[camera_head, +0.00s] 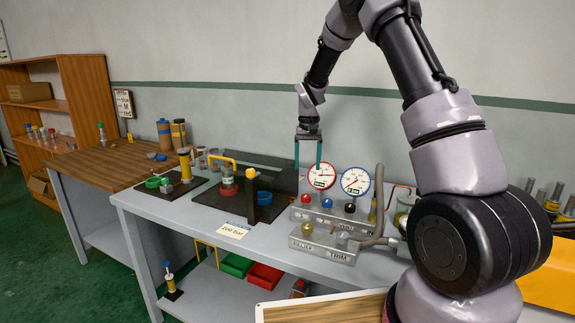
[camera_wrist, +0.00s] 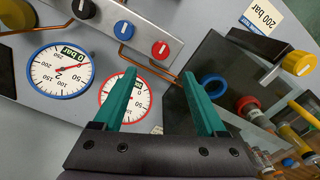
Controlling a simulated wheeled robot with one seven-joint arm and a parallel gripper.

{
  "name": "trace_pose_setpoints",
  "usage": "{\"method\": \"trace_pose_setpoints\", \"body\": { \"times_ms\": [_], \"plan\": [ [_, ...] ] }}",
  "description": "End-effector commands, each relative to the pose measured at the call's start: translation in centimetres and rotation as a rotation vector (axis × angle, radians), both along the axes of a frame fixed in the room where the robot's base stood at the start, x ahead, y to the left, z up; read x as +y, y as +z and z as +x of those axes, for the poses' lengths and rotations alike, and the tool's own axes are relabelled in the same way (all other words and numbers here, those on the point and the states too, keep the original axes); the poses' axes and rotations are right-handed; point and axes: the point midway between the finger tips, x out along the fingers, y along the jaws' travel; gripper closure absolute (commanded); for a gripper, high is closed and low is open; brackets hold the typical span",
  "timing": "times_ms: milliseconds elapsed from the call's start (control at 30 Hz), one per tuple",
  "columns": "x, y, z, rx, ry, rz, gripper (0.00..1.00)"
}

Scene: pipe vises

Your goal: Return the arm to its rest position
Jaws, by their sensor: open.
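My gripper (camera_head: 308,152) hangs from my raised, bent arm above the back of the grey workbench (camera_head: 160,222), pointing down. Its two green fingers are apart with nothing between them; they also show in the wrist view (camera_wrist: 165,95). In the head view the right finger overlaps the top of the red-rimmed gauge (camera_head: 322,176); I cannot tell whether they touch. The blue-rimmed gauge (camera_head: 355,181) stands to its right. In the wrist view the red-rimmed gauge (camera_wrist: 112,92) is partly hidden behind the left finger.
A grey panel with red, blue and black knobs (camera_head: 350,207) stands below the gauges. A TRIM block (camera_head: 325,243) sits in front. A black plate with a yellow-handled fixture (camera_head: 230,187) is to the left. A "200 bar" card (camera_head: 233,230) lies at the front edge. Air above the bench's left is clear.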

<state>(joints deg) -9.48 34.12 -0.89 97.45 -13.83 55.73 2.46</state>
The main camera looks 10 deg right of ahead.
Motion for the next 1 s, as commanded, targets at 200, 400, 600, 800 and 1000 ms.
{"method": "trace_pose_setpoints", "body": {
  "times_ms": [200, 400, 600, 800, 1000],
  "plan": [
    [-1.2, 7.4, -3.1, -0.084, -0.034, 0.037, 0.26],
    [-2.5, 14.2, -7.8, -0.172, -0.069, 0.079, 0.26],
    [-3.7, 19.5, -13.4, -0.262, -0.101, 0.118, 0.26],
    [-4.5, 23.1, -19.4, -0.355, -0.130, 0.154, 0.26],
    [-5.1, 25.1, -25.5, -0.447, -0.158, 0.188, 0.26]
  ]
}}
